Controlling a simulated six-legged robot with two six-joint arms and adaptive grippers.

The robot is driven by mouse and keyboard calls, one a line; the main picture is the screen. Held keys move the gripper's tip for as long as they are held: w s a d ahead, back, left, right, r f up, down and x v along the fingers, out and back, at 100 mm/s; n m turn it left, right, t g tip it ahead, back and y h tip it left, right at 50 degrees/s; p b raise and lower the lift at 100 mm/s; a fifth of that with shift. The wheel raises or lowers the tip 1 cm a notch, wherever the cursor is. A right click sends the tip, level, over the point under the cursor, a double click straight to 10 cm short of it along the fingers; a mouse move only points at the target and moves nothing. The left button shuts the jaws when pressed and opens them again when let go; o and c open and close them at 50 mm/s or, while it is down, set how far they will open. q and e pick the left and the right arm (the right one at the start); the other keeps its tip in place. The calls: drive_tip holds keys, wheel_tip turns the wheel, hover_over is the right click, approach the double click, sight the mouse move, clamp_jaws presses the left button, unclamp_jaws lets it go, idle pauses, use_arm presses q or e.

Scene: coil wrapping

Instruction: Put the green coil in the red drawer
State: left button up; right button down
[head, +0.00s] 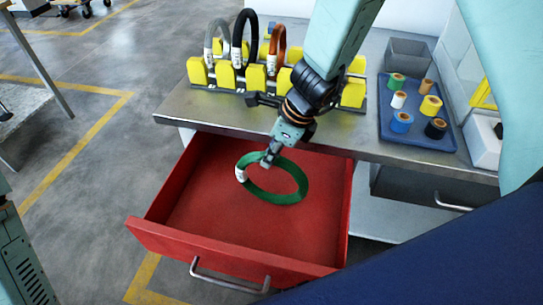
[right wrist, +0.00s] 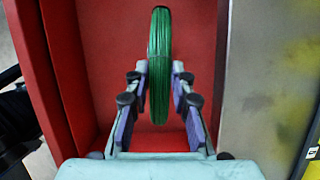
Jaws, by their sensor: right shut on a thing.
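The green coil (head: 287,194) is a ring with a white tag on its left side, seen over the open red drawer (head: 195,210). My right gripper (head: 268,160) is shut on the coil's upper edge. In the right wrist view the green coil (right wrist: 160,60) stands edge-on between the fingers of my right gripper (right wrist: 160,88), with the red drawer floor (right wrist: 105,50) behind it. I cannot tell whether the coil touches the drawer floor. My left gripper is not in view.
On the metal worktop (head: 190,108), a rack with yellow blocks (head: 197,71) holds grey, black and orange coils. A blue tray (head: 425,135) with several tape rolls and a grey bin (head: 405,58) stand at right. The drawer's front panel (head: 225,255) has a handle.

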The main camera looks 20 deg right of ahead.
drive_tip(key=shift+s+a+r, duration=0.15)
drive_tip(key=shift+r, duration=0.05)
drive_tip(key=shift+f, duration=0.25)
drive_tip(key=c, duration=1.4)
unclamp_jaws()
drive_tip(key=shift+o, duration=1.3)
drive_tip(key=shift+r, duration=0.2)
drive_tip(key=p+v, duration=0.8)
drive_tip(key=v, duration=0.4)
